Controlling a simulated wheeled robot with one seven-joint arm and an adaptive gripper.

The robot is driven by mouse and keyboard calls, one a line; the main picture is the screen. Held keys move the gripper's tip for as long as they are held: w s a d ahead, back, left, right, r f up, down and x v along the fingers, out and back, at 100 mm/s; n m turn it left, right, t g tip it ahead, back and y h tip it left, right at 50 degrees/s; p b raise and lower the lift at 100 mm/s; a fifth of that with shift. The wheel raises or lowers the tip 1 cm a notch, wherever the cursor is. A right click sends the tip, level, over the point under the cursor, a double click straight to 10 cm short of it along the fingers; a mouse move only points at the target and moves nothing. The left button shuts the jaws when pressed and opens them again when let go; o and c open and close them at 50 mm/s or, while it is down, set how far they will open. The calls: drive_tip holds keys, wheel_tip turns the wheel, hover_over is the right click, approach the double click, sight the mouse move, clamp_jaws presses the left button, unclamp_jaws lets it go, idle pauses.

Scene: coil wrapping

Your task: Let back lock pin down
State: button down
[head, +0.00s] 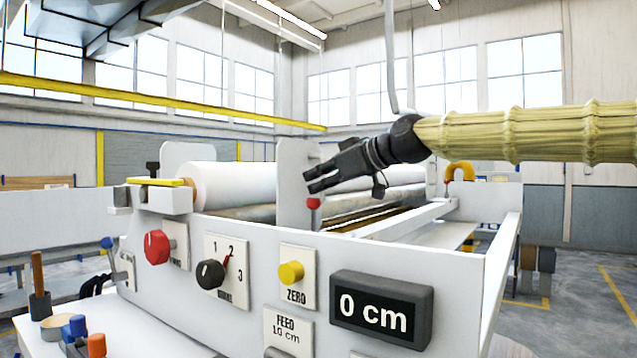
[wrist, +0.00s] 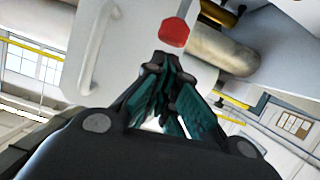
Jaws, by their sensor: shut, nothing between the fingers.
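A red-capped pin (head: 313,204) stands upright at the near end plate of the rollers, its thin grey stem showing below the cap. No label shows whether it is the back lock pin. My gripper (head: 310,182) is dark grey, points left and is just above the cap. In the wrist view the red cap (wrist: 174,33) is just beyond the closed fingertips (wrist: 160,62), with nothing between them. A small gap seems to lie between fingertips and cap; contact cannot be told for sure. A black T-shaped knob (head: 152,168) stands at the left end of the machine.
A white roll (head: 235,185) lies behind the front panel. The panel bears a red knob (head: 157,247), a black selector (head: 210,274), a yellow ZERO button (head: 291,272) and a display (head: 381,308) reading 0 cm. A white end plate (head: 294,165) stands close to my fingers.

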sight(315, 204)
drive_tip(key=r, duration=0.1)
drive_tip(key=r+p, duration=0.1)
drive_tip(key=r, duration=0.1)
drive_tip(key=shift+s+a+r, duration=0.15)
drive_tip(key=shift+a+r, duration=0.05)
drive_tip(key=shift+a, duration=0.1)
drive_tip(key=b+v, duration=0.4)
drive_tip(key=v, duration=0.6)
drive_tip(key=shift+f, duration=0.25)
drive_tip(key=shift+d, duration=0.15)
